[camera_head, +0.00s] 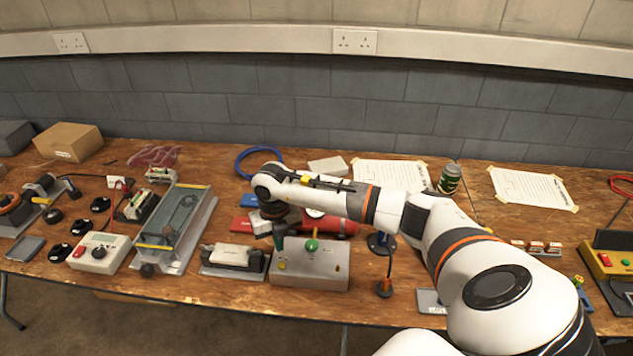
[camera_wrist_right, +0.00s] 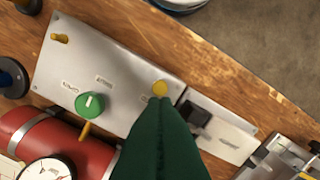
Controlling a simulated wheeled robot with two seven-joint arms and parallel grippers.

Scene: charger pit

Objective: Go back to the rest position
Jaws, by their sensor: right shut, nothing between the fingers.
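My right gripper (camera_head: 279,238) hangs with its fingers pointing down above the left part of a grey metal control box (camera_head: 325,277). In the right wrist view its dark green fingers (camera_wrist_right: 160,120) are together with nothing between them. Their tips lie just below a yellow button (camera_wrist_right: 160,88) in the picture; whether they touch the box I cannot tell. The box (camera_wrist_right: 120,60) also carries a green knob (camera_wrist_right: 90,104) and a small yellow lever (camera_wrist_right: 60,38). My right arm reaches in from the lower right across the table. My left gripper is not in view.
A red cylinder with a gauge (camera_wrist_right: 70,150) lies close behind the box. A grey device (camera_head: 234,258) stands left of the box, and a clear-covered tray (camera_head: 180,215) farther left. The wooden table's front edge is near the box.

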